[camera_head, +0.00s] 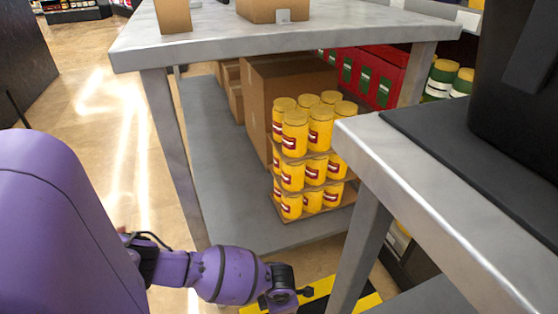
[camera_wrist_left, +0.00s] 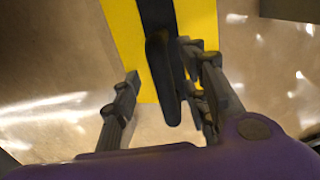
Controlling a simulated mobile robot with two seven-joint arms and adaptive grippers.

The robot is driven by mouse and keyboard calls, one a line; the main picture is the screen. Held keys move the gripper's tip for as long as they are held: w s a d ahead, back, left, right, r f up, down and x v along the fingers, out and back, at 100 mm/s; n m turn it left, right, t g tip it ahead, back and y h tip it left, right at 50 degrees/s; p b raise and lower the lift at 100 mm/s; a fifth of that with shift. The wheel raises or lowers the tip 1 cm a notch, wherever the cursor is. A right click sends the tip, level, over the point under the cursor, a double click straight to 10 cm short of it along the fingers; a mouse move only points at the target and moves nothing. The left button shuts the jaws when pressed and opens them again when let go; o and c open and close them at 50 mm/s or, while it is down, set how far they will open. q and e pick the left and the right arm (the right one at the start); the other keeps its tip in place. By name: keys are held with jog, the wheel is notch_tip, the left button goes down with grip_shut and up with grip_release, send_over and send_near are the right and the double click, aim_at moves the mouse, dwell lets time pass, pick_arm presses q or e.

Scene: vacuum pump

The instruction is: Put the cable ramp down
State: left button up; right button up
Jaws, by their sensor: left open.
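The cable ramp (camera_head: 322,287), yellow with black bands, is low by the floor between the two grey tables, partly hidden by my left arm and a table leg. In the left wrist view its yellow and black surface (camera_wrist_left: 122,28) fills the upper middle. A dark rounded bar (camera_wrist_left: 161,78) reaches from it between my fingers. My left gripper (camera_head: 287,298) is at the ramp's near left side. In the left wrist view my left gripper (camera_wrist_left: 168,88) has its fingers apart on either side of the bar. I cannot tell whether they touch it. My right gripper is not in view.
The near grey table (camera_head: 440,210) is on the right, with a leg close to my gripper. The far table (camera_head: 260,42) has a lower shelf (camera_head: 215,150) bearing yellow jars (camera_head: 294,135) and cardboard boxes (camera_head: 270,85). Open floor (camera_head: 100,120) lies at the left.

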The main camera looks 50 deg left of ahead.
pick_arm(q)
notch_tip(320, 180, up, 10)
jog(key=p, duration=0.3)
jog(key=shift+s+d+f+p, duration=0.25)
jog(key=shift+s+d+p, duration=0.1)
jog(key=shift+s+d, duration=0.05)
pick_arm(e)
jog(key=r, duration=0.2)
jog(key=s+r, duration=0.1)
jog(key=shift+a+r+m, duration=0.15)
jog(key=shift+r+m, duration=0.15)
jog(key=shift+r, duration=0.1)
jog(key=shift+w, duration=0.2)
